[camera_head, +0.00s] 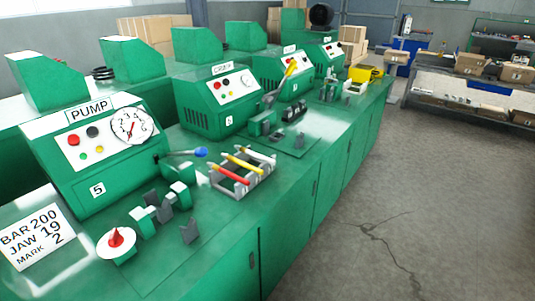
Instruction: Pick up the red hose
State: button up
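The red hose (229,174) is a short, slim red rod. It lies slantwise in a pale grey slotted rack (256,185) on the green bench top, near the picture's middle. It is the frontmost piece in the rack. A yellow hose (243,164) lies just behind it, roughly parallel and a little apart. Another orange-yellow piece shows at the rack's back edge. My gripper is not in view, so its distance from the red hose cannot be told.
A green pump machine (92,155) with a gauge stands left of the rack; its blue-knobbed lever (200,152) is close by. More machines line the bench. Open floor (400,200) lies to the right.

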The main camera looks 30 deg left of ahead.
aim_at(212, 166)
jog(key=u, duration=0.15)
jog(key=i, duration=1.05)
jog(key=u, duration=1)
jog(key=i, duration=0.75)
jog(key=u, duration=0.6)
jog(key=k, duration=0.8)
jog(key=u, duration=0.2)
jog(key=i, duration=0.85)
jog(key=z, duration=0.1)
